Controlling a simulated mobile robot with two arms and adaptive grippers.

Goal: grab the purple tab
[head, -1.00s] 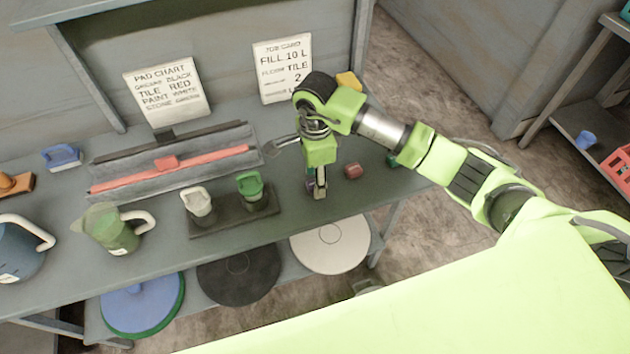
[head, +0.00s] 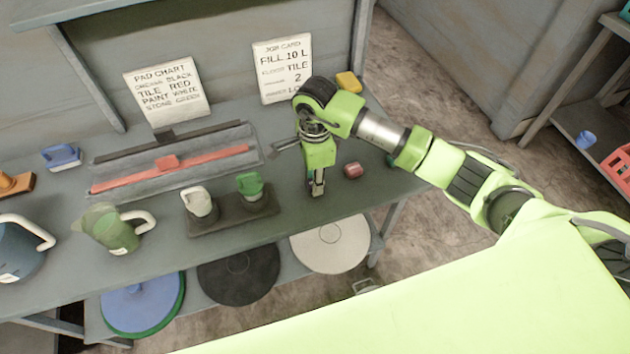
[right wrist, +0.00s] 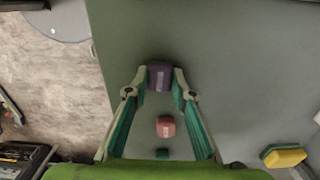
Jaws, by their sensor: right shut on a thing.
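The purple tab (right wrist: 160,77) lies on the grey bench top near its front edge, between the two fingertips of my right gripper (right wrist: 160,82). The fingers are shut on its two sides. In the head view my right gripper (head: 317,187) points down at the bench and mostly hides the tab. My left gripper is in neither view.
A yellow-green sponge (right wrist: 285,157) is farther off.

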